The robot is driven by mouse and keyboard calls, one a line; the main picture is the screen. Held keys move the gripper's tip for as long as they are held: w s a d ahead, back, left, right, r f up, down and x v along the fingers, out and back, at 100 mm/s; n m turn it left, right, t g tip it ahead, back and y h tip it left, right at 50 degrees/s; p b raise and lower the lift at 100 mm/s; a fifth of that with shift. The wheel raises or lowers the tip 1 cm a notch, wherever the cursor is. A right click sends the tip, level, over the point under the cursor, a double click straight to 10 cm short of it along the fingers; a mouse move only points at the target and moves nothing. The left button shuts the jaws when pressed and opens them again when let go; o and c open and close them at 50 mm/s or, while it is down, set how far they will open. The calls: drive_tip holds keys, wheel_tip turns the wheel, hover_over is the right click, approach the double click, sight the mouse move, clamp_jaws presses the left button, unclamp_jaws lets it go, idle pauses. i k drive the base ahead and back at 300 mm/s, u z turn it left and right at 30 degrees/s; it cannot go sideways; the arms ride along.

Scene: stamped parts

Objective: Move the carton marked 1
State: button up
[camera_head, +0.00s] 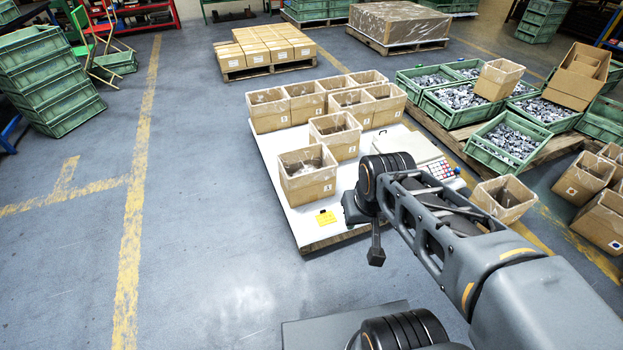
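Several open-topped brown cartons stand on a white-topped low platform (283,205). My gripper (376,256) hangs from my arm at the platform's front right, apart from the cartons.
A pale box (410,153) with coloured buttons sits at the platform's right edge. Green crates of metal parts (507,140) and loose cartons (503,198) stand to the right. Stacked green crates (48,85) stand at left. The grey floor left of the platform is clear.

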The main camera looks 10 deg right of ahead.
sight(308, 188)
drive_tip(key=u, duration=0.4)
drive_tip(key=i, duration=1.3)
drive_tip(key=z, duration=0.35)
